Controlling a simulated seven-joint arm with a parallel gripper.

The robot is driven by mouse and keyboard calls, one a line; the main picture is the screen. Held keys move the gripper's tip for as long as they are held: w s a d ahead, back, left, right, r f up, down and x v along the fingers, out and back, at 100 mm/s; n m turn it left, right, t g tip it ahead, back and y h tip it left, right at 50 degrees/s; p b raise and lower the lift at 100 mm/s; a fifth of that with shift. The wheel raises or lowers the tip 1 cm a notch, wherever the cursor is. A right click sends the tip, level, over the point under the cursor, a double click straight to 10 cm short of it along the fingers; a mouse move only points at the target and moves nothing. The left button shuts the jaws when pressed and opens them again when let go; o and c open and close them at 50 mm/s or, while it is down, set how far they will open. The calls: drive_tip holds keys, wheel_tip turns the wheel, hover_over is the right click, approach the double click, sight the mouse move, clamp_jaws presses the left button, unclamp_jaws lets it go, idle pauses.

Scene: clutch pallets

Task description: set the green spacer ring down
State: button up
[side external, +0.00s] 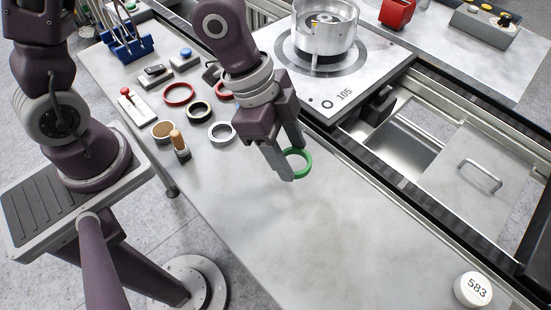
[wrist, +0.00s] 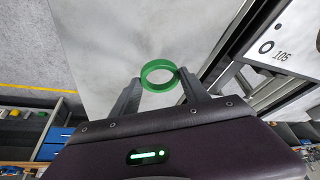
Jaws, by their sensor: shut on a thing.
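The green spacer ring (side external: 298,163) is a plain, bright green band. My gripper (side external: 291,165) is shut on it, with its fingers pointing down over the grey worktop (side external: 330,235). In the wrist view the ring (wrist: 159,75) sits between the two fingertips of my gripper (wrist: 158,84), its opening facing the camera at a slant. I cannot tell whether the ring touches the worktop or hangs just above it.
Several other rings, including a red ring (side external: 180,94) and a silver ring (side external: 221,131), lie left of my gripper. A pallet marked 105 (side external: 345,84) carries a metal drum (side external: 325,35) behind. A white disc marked 583 (side external: 473,289) lies front right. The front worktop is clear.

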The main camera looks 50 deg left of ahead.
wheel_tip(320, 180, down, 6)
drive_tip(key=shift+f, duration=0.1)
drive_tip(key=o, duration=1.3)
drive_tip(key=v, duration=1.2)
drive_tip(key=s+a+r+n+y, duration=0.1)
drive_tip(key=a+r+n+y, duration=0.1)
drive_tip(key=a, duration=0.1)
drive_tip(key=a+r+n+t+y, duration=0.1)
drive_tip(key=a+n+y, duration=0.1)
drive_tip(key=a, duration=0.2)
drive_tip(key=s+a+r+n+y, duration=0.1)
drive_tip(key=a+r+n, duration=0.1)
drive_tip(key=a+n, duration=0.1)
drive_tip(key=shift+s+a+r+t+y, duration=0.3)
drive_tip(key=shift+s+a+t+y, duration=0.1)
drive_tip(key=shift+a, duration=0.25)
drive_tip(key=shift+o, duration=0.7)
drive_tip(key=s+a+r+n+t+h, duration=0.1)
drive_tip(key=s+a+r+n, duration=0.1)
drive_tip(key=s+r+n, duration=0.3)
drive_tip(key=shift+s+r+t+h, duration=0.3)
drive_tip(key=shift+s+r+h, duration=0.1)
drive_tip(key=shift+s, duration=0.05)
